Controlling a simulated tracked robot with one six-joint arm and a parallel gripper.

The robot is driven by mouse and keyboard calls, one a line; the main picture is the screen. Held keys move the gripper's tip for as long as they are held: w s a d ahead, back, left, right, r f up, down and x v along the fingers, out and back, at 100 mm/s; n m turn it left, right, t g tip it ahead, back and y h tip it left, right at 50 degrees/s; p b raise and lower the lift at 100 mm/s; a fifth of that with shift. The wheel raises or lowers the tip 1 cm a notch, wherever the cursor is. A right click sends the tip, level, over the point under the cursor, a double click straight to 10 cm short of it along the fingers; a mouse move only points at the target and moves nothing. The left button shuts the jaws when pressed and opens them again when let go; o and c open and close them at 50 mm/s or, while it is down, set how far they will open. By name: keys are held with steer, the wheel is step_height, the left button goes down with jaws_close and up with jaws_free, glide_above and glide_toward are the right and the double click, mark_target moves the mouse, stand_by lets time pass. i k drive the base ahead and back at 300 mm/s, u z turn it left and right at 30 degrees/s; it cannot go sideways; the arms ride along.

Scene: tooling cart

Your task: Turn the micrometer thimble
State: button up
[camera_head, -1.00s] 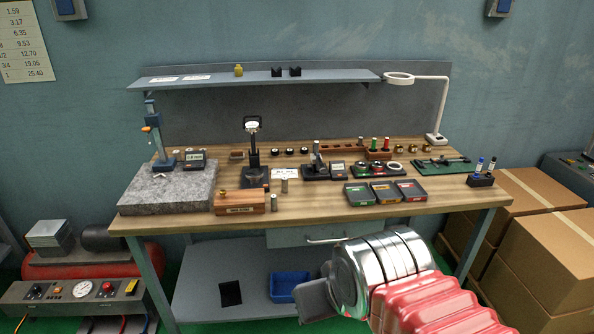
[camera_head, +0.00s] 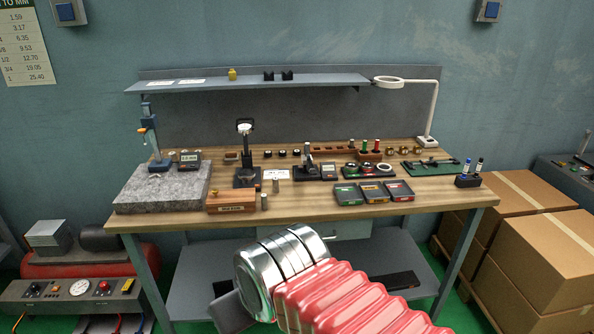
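A small instrument (camera_head: 307,168) on a dark base stands mid-bench, with a silver upright cylinder. It looks like the micrometer in its stand, but it is too small to make out the thimble for certain. A small grey display (camera_head: 328,170) stands just right of it. My arm, with a shiny metal joint and red ribbed sleeve, fills the lower middle of the picture, in front of the bench. The fingers of my gripper do not show, so I see neither their opening nor anything held. Nothing of my arm covers the instrument.
The wooden bench (camera_head: 300,209) carries a granite block (camera_head: 150,200) at left, a wooden block (camera_head: 233,202), a dial gauge stand (camera_head: 246,160), several small trays (camera_head: 372,192) and a green mat (camera_head: 415,170). A ring lamp (camera_head: 390,83) stands at right.

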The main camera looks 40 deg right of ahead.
mark_target(312, 170)
steer(key=z, duration=0.05)
steer(key=i, duration=1)
steer(key=u, duration=0.1)
